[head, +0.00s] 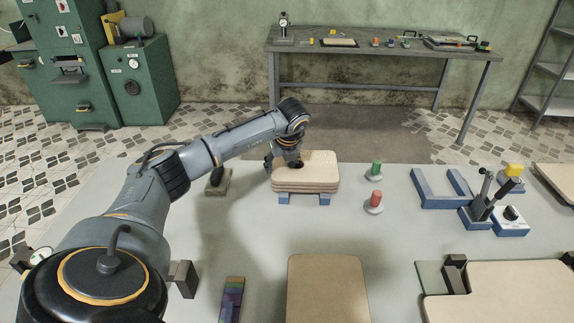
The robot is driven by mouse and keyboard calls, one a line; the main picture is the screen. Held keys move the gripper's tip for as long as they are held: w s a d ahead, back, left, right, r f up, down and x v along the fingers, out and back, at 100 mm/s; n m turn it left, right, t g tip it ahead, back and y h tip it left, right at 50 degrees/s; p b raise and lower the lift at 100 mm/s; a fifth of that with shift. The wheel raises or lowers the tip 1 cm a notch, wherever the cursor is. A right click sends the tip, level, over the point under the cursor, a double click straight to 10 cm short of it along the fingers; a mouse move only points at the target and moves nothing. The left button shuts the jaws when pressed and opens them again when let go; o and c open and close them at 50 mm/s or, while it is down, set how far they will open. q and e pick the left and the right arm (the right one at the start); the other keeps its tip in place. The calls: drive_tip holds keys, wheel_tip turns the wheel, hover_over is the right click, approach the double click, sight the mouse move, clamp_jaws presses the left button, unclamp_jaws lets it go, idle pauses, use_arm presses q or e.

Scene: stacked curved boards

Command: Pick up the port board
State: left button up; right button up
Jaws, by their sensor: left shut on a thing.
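A stack of thin beige boards (306,185) with rounded corners sits on blue supports (284,198) in the middle of the grey table. My left gripper (284,165) is at the stack's far left corner, pointing down, and is shut on the top board there. Its fingers are partly hidden by the wrist. I cannot tell whether the top board is lifted clear of those below. Another beige board (328,290) lies alone at the near middle. A larger beige board (500,293) lies at the near right. My right gripper is not in view.
A green button (376,169) and a red button (375,199) stand right of the stack. A blue U-shaped holder (432,190) and a lever box (481,214) stand farther right. A dark block (217,181) is left of the stack. The table between stack and near board is clear.

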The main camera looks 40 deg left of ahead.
use_arm(q)
drive_tip(key=shift+r, duration=0.35)
drive_tip(key=b+v, duration=0.1)
drive_tip(key=v, duration=0.4)
drive_tip(key=s+b+v, duration=0.1)
drive_tip(key=v, duration=0.2)
drive_tip(key=shift+d+f+b, duration=0.2)
drive_tip(key=shift+d+b, duration=0.1)
drive_tip(key=s+d, duration=0.1)
drive_tip(key=d+r, duration=0.1)
drive_tip(key=s+d+r+b, duration=0.1)
drive_tip(key=shift+s+d+r, duration=0.2)
drive_tip(key=shift+s+d, duration=0.1)
drive_tip(key=shift+s, duration=0.05)
drive_tip(key=s+d+r, duration=0.1)
drive_tip(key=s+d+p, duration=0.1)
drive_tip(key=s+d+r, duration=0.1)
drive_tip(key=d, duration=0.1)
drive_tip(key=shift+s+d+r, duration=0.1)
drive_tip(key=shift+s+r, duration=0.05)
drive_tip(key=shift+r, duration=0.15)
